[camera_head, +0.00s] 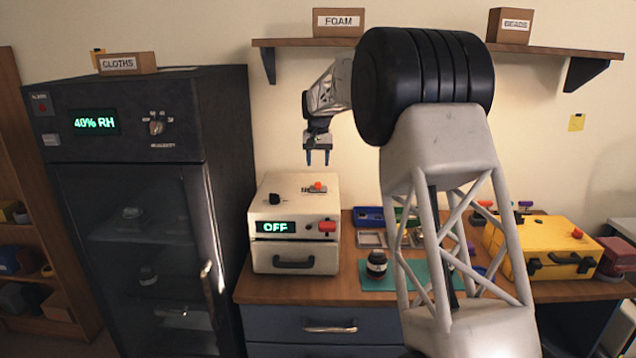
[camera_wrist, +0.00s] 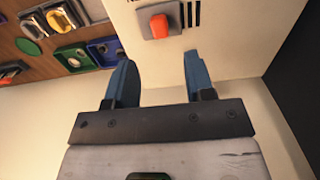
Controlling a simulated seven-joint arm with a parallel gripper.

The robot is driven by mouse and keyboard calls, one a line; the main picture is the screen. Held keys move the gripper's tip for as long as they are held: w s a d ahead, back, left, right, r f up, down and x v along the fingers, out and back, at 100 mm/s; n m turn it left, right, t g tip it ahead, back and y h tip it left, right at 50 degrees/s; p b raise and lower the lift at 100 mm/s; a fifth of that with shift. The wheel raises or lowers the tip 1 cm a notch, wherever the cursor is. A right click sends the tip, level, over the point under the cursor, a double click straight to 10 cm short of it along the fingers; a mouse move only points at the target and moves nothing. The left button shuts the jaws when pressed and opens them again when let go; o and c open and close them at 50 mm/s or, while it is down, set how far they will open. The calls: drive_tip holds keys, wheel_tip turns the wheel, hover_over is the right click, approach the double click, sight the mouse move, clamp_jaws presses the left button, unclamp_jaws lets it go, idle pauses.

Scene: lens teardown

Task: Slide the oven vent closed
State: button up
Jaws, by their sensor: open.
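The oven (camera_head: 296,260) is a cream box on the bench with a display reading OFF. Its vent is on the top face, with a red slide knob (camera_head: 318,186) beside dark slots. In the wrist view the orange-red knob (camera_wrist: 160,25) shows in front of the fingers, with the vent slots (camera_wrist: 191,12) just right of it. My gripper (camera_head: 318,160) is above the oven top, pointing down, open and empty. Its blue fingers (camera_wrist: 160,60) appear apart from the knob. I cannot tell exactly how far the vent is open.
A black knob (camera_head: 274,199) also stands on the oven top, and a red control (camera_head: 327,226) is on its front. A dark cabinet (camera_head: 130,180) stands to the left. A teal mat (camera_head: 408,277) with a black lens part (camera_head: 376,263) and a yellow case (camera_head: 545,245) are to the right.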

sight(318, 183)
drive_tip(key=shift+f, duration=0.1)
drive_tip(key=shift+f, duration=3.8)
clamp_jaws()
